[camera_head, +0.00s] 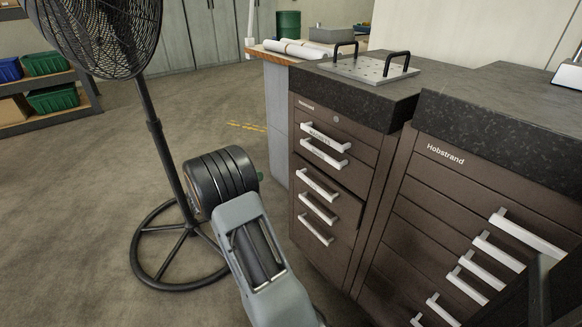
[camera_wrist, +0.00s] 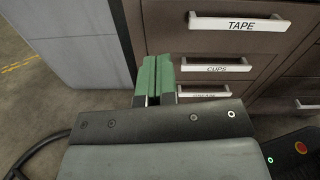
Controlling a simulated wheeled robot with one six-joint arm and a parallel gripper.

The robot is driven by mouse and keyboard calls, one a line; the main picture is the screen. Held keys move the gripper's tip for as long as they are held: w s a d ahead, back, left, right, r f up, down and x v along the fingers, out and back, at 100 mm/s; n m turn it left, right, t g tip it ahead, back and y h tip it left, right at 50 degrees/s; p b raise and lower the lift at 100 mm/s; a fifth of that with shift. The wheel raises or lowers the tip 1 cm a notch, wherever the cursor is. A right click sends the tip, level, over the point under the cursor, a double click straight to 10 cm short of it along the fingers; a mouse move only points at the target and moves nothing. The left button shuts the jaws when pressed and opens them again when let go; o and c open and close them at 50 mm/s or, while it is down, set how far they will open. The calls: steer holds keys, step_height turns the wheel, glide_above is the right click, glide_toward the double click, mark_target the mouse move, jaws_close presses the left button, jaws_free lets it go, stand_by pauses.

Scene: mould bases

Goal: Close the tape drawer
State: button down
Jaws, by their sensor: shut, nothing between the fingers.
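The TAPE drawer (camera_wrist: 160,25) is a brown drawer front with a white labelled handle, at the top of the wrist view. In the head view it appears to be the third drawer (camera_head: 340,191) down the left cabinet, standing slightly out from the fronts around it; its label is too small to read there. My gripper (camera_wrist: 155,80) has green fingers, shut and empty, below and left of the TAPE handle. Its fingers overlap the lower drawers' left part in the picture; contact cannot be told.
The CUPS drawer (camera_wrist: 249,67) and another handled drawer lie below. A second brown cabinet (camera_head: 425,215) stands at the right. A metal plate with black handles (camera_head: 360,69) lies on the worktop. A black fan (camera_head: 157,135) stands at the left.

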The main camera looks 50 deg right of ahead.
steer(key=m, duration=0.2)
steer(key=b, duration=0.4)
glide_toward(297, 157)
steer(key=x, duration=0.6)
steer(key=shift+f, duration=0.4)
steer(key=shift+b+x, duration=0.35)
steer(key=shift+x, duration=0.4)
steer(key=shift+r, duration=0.2)
steer(key=shift+p+x, duration=0.6)
steer(key=shift+x, duration=0.4)
steer(key=shift+r, duration=0.15)
